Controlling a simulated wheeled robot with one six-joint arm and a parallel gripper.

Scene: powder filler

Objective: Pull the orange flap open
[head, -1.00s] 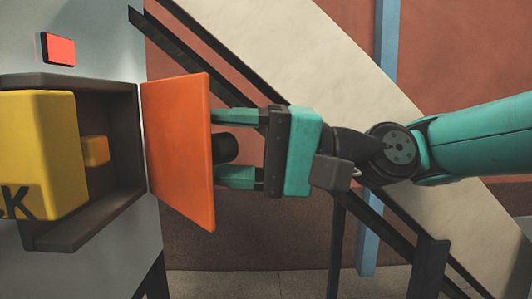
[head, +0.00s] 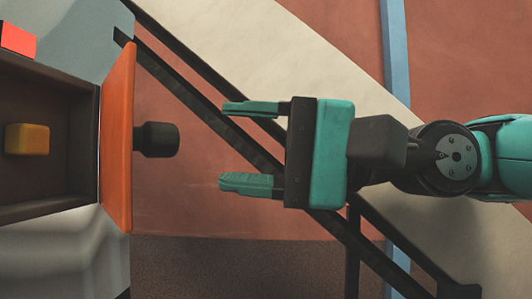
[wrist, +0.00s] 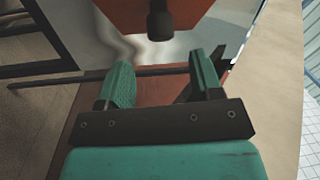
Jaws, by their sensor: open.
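The flap (wrist: 185,12) and the knob (wrist: 160,22) also show at the top of the wrist view. My gripper (head: 248,146) is open and empty, to the right of the knob and apart from it. In the wrist view my gripper's teal fingers (wrist: 163,82) are spread with nothing between them, and the knob is ahead of them.
The dark compartment (head: 70,95) is open to view and holds a small yellow-orange block (head: 27,139). A red panel (head: 18,39) sits above it. Dark diagonal rails (head: 215,115) and a blue post (head: 393,60) stand behind my arm.

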